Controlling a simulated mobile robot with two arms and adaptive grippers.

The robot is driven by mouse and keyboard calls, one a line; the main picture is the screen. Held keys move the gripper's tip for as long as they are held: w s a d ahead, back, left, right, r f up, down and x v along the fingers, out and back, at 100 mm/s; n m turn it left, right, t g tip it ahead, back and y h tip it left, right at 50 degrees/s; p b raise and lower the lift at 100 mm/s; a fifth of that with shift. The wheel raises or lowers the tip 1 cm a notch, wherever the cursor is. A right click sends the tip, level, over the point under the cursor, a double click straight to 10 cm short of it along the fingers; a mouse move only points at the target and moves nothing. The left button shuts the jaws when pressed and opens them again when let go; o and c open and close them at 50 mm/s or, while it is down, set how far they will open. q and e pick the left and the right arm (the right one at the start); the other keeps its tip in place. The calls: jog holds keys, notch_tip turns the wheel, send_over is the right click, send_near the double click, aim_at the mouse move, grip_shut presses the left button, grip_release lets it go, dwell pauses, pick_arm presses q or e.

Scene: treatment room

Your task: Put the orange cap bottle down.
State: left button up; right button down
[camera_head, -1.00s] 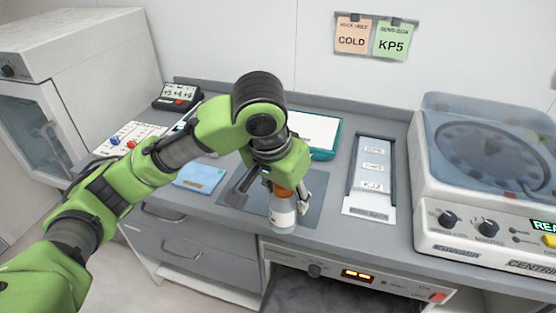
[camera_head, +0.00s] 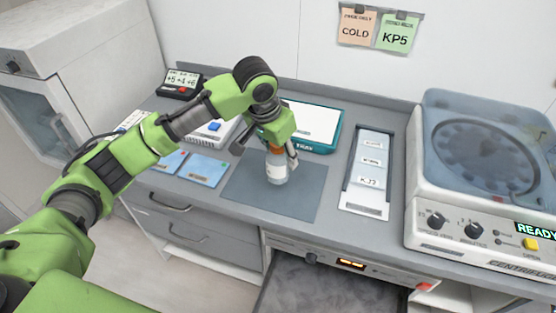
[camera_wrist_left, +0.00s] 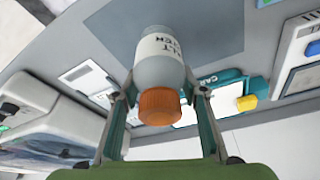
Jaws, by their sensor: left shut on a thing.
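The orange cap bottle (camera_head: 277,168) has a pale grey-white body with a label and an orange cap. My left gripper (camera_head: 270,150) is shut on it around the upper part, just below the cap. The bottle is roughly upright over the dark grey mat (camera_head: 300,196) on the counter. I cannot tell whether its base touches the mat. In the left wrist view the bottle (camera_wrist_left: 160,72) sits between the two fingers, cap towards the camera. My right gripper is not in view.
A white tray with a teal rim (camera_head: 335,141) lies behind the bottle. A labelled slide rack (camera_head: 367,180) and a centrifuge (camera_head: 478,190) stand to the right. Blue cards (camera_head: 204,170) lie left of the mat. The mat's right and front parts are clear.

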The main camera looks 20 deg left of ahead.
pick_arm(q)
jog(key=shift+w+a+f, duration=0.3)
jog(key=shift+w+f, duration=0.1)
jog(key=shift+f, duration=0.1)
jog(key=shift+w+a+f, duration=0.25)
jog(key=shift+w+f, duration=0.1)
jog(key=shift+f, duration=0.15)
jog(key=f+p, duration=0.1)
jog(key=f, duration=0.2)
jog(key=shift+w+a+p, duration=0.2)
jog(key=shift+p, duration=0.15)
jog(key=shift+f, duration=0.4)
jog(key=shift+f, duration=0.1)
jog(key=o, duration=1.3)
jog(key=b+v, duration=0.1)
jog(key=v, duration=1.1)
jog(key=shift+s+b, duration=0.1)
jog(key=shift+b, duration=0.25)
